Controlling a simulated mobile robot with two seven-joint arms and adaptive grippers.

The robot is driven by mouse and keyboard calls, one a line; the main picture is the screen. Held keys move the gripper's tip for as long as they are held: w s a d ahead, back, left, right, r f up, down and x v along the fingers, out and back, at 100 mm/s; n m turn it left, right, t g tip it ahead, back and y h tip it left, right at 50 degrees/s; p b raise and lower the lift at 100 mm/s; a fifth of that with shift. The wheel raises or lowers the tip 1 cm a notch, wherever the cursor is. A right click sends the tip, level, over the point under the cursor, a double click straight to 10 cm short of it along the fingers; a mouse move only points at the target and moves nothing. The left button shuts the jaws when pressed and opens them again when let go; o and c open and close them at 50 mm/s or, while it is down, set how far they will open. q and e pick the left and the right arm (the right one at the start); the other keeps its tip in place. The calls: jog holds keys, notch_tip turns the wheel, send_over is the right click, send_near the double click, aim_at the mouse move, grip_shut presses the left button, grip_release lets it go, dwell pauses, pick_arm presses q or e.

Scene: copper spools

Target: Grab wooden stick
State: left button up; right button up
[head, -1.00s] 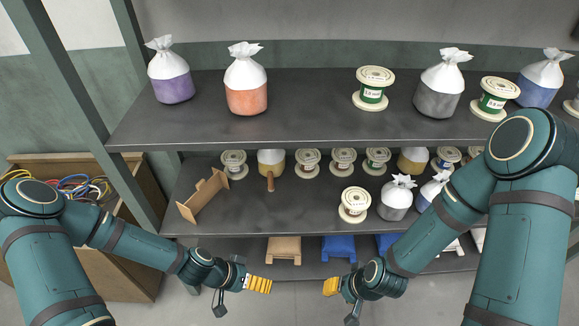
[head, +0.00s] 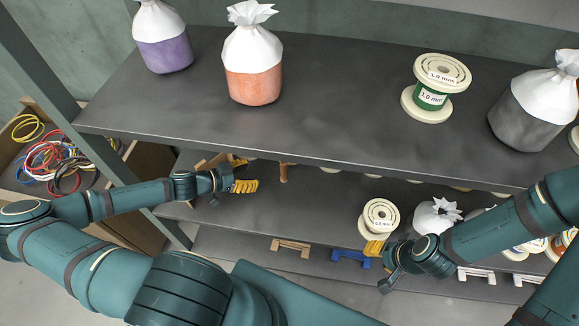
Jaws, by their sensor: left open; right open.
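The wooden stick (head: 283,172) is a short brown peg standing upright on the middle shelf, its upper part close under the front edge of the top shelf. My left gripper (head: 245,186) is open and empty, with yellow fingers pointing right toward the stick. It is to the left of the stick and apart from it in the picture. My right gripper (head: 374,248) is open, in front of a white-topped spool (head: 380,218) on the middle shelf. I cannot tell whether it touches that spool.
The top shelf (head: 330,110) overhangs the middle shelf and hides its back. It holds a purple bag (head: 162,40), an orange bag (head: 252,60), a green spool (head: 434,90) and a grey bag (head: 535,110). A cable box (head: 60,160) stands left. A cardboard piece is partly hidden behind my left gripper.

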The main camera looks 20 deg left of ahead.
aim_at(284, 170)
pick_arm(q)
jog(key=b+x, duration=0.1)
jog(key=x, duration=0.6)
jog(key=shift+d+f, duration=0.1)
jog(key=shift+d, duration=0.05)
jog(key=b+x, duration=0.1)
jog(key=x, duration=0.4)
jog(key=shift+d, duration=0.15)
grip_shut()
